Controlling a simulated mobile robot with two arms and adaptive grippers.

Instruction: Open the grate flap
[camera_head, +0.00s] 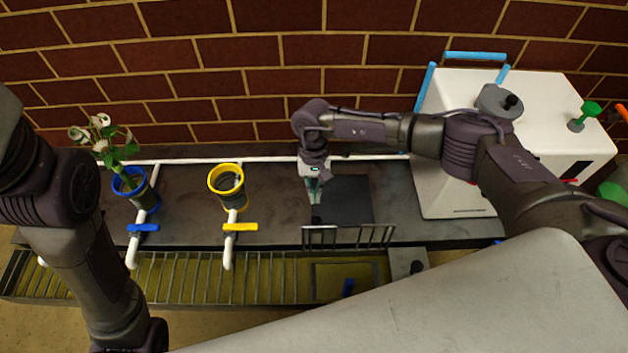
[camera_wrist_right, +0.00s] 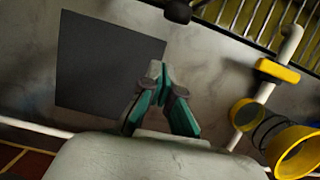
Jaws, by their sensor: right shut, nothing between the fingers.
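The grate (camera_head: 200,278) runs along the front of the counter. My right gripper (camera_head: 314,198) points down over the counter behind these bars, shut and empty. Its fingertips meet in the right wrist view (camera_wrist_right: 158,72). A small dark knob (camera_wrist_right: 178,11) lies beyond them. My left gripper is out of view.
A dark square plate (camera_head: 348,195) lies beside my right gripper. A yellow ring pot (camera_head: 226,180) and a blue pot with flowers (camera_head: 130,182) stand left, with valved white pipes. A white machine (camera_head: 450,150) stands right. A brick wall closes the back.

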